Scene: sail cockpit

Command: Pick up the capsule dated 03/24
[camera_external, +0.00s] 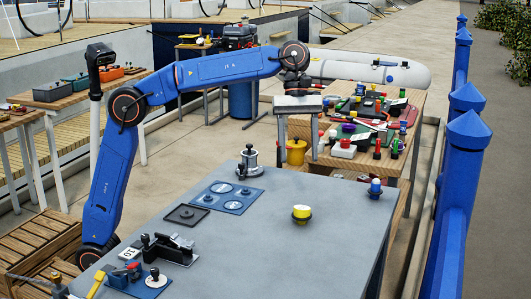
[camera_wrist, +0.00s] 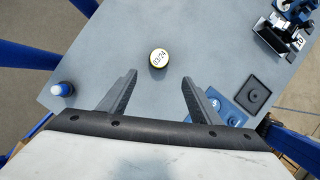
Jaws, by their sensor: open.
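The capsule (camera_external: 301,213) dated 03/24 stands on the grey table (camera_external: 300,255). My gripper (camera_external: 297,165) is above the table's far part, fingers pointing down, apart from the capsule. In the wrist view my gripper (camera_wrist: 159,80) is open with nothing between the fingers.
A blue-and-white capsule (camera_external: 375,188) stands near the table's right edge. A blue plate (camera_external: 225,198), a black square tray (camera_external: 187,215) and a dark device (camera_external: 170,250) lie to the left. A metal piece (camera_external: 250,168) stands at the far edge. The table around the dated capsule is clear.

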